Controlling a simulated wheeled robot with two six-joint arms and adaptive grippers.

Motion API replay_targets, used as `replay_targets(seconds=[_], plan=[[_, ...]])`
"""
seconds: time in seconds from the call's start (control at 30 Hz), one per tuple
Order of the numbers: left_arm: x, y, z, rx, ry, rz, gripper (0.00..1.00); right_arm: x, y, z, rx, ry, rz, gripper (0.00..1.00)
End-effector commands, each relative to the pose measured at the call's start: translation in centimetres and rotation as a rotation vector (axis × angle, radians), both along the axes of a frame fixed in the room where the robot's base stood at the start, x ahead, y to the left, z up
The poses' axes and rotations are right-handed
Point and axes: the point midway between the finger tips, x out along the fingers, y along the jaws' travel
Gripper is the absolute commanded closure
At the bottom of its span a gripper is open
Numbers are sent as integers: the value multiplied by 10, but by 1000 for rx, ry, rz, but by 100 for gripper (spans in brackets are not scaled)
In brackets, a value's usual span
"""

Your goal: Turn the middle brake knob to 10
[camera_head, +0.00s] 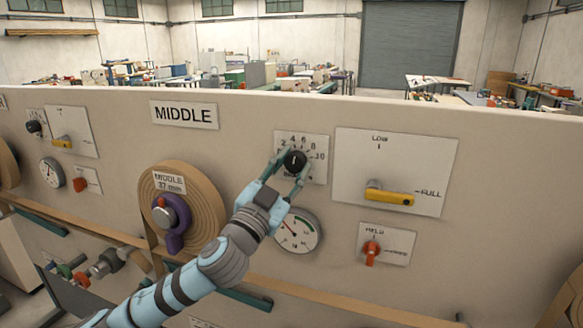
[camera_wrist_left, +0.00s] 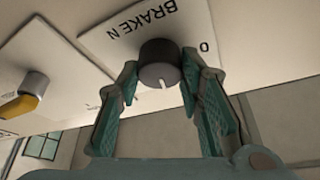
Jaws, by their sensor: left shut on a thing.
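The middle brake knob (camera_head: 295,160) is black and round, on a white plate (camera_head: 318,146) with numbers up to 10, right of the MIDDLE sign. My left gripper (camera_head: 292,163) reaches it from lower left and is shut on it, one green finger on either side. In the left wrist view the knob (camera_wrist_left: 160,63) sits between the two fingertips, with a white mark on its lower edge. The plate's lettering (camera_wrist_left: 140,20) shows upside down there. I cannot read which number the mark points at. My right gripper is not in view.
A pressure gauge (camera_head: 297,232) is just below the knob, close to my left wrist. A yellow lever (camera_head: 390,195) and a red switch (camera_head: 371,250) are to the right. A brown tape roll (camera_head: 205,190) with a purple hub is at left.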

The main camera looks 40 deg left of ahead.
Motion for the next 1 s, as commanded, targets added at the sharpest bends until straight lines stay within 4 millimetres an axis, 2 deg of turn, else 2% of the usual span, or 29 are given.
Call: replay_targets(seconds=[0.37, 0.57, 0.8, 1.0], plan=[[0, 2, 2, 338, 124, 0, 94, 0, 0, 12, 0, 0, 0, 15], [0, 1, 7, 515, 188, -4, 94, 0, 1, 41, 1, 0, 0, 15], [-1, 2, 10, 720, 259, -6, 94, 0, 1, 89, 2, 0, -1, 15], [-1, 2, 8, 877, 310, -5, 94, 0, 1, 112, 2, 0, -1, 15]])
